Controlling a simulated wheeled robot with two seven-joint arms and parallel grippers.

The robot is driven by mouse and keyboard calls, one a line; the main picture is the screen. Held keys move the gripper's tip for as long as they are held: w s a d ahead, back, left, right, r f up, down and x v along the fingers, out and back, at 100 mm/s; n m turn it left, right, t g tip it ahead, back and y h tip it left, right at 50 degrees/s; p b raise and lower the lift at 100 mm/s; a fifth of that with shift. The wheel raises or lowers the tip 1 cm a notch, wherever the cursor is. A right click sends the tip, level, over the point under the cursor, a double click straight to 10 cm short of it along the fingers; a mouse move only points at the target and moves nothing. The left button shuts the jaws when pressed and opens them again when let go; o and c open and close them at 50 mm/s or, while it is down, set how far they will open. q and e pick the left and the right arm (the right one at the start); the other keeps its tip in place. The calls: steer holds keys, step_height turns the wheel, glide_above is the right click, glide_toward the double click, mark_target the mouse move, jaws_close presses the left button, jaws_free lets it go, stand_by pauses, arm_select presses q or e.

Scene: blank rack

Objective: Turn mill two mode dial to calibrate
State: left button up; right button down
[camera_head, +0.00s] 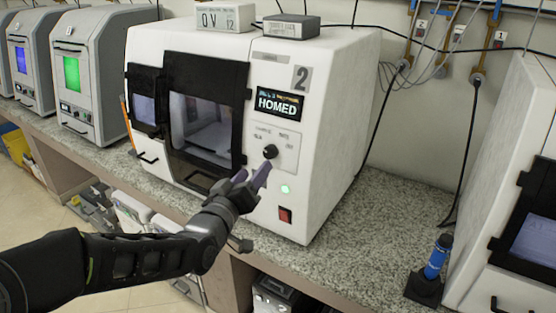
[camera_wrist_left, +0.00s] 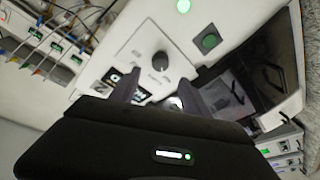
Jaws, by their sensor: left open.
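The white mill marked 2 (camera_head: 311,151) stands on the counter, and its screen (camera_head: 279,104) reads HOMED. Its black mode dial (camera_head: 270,151) sits on a light panel below the screen. The dial also shows in the left wrist view (camera_wrist_left: 160,61), with small labels around it too blurred to read. My left gripper (camera_head: 252,178) is open, in front of the mill just below and left of the dial. In the left wrist view its two fingers (camera_wrist_left: 157,92) stand apart with the dial seen beyond and between them. I cannot tell if they touch it. My right gripper is not in view.
A green light (camera_head: 285,189) and a red switch (camera_head: 285,215) sit below the dial. The dark mill door (camera_head: 206,115) is left of the gripper. Two boxes (camera_head: 291,27) lie on top. Another machine (camera_head: 510,190) stands right, past free granite counter (camera_head: 375,230) and a blue-handled tool (camera_head: 437,258).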

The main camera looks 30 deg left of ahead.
mark_target(268, 153)
arm_select(q)
steer(key=p+x, duration=0.1)
steer(key=x, duration=0.7)
stand_by(0.5)
steer(key=shift+s, duration=0.1)
jaws_close()
stand_by(0.4)
